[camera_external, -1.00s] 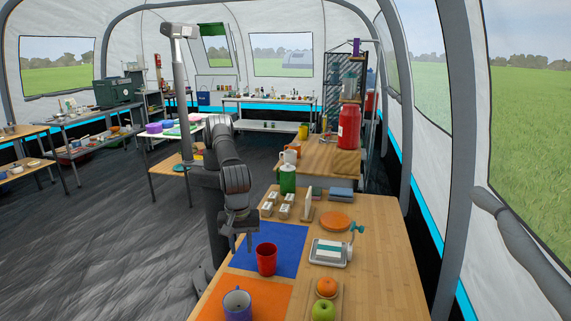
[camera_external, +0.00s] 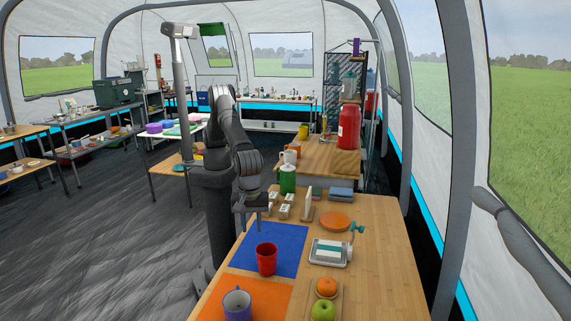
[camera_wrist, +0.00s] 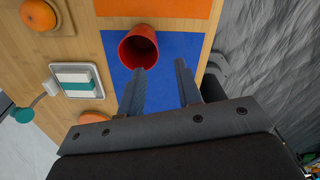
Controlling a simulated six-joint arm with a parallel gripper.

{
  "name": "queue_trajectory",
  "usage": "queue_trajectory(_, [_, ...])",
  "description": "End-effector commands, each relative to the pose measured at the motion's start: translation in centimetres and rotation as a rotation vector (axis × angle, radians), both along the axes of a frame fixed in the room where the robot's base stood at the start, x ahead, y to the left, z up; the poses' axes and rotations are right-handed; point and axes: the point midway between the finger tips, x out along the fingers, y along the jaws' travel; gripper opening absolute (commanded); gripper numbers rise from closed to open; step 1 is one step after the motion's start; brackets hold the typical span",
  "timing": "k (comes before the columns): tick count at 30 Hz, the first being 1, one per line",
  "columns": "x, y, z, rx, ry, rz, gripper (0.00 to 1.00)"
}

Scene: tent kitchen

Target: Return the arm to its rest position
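My gripper (camera_external: 253,217) hangs over the far part of the blue mat (camera_external: 288,236), pointing down. In the wrist view its two fingers (camera_wrist: 160,78) are apart with nothing between them. A red cup (camera_external: 266,260) stands upright on the blue mat, nearer the camera than my gripper and apart from it. The cup also shows in the wrist view (camera_wrist: 138,48), just beyond the fingertips.
A tray (camera_external: 328,252), an orange disc (camera_external: 335,221), an orange fruit (camera_external: 326,287) and a green apple (camera_external: 323,310) are to the right. A green canister (camera_external: 288,179) stands behind.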

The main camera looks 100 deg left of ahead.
Motion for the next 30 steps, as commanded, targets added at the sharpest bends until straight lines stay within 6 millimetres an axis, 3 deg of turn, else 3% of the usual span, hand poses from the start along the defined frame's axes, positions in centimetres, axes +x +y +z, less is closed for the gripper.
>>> queue_trajectory(30, [-4.5,13.0,-0.4,0.000,0.003,-0.059,0.32])
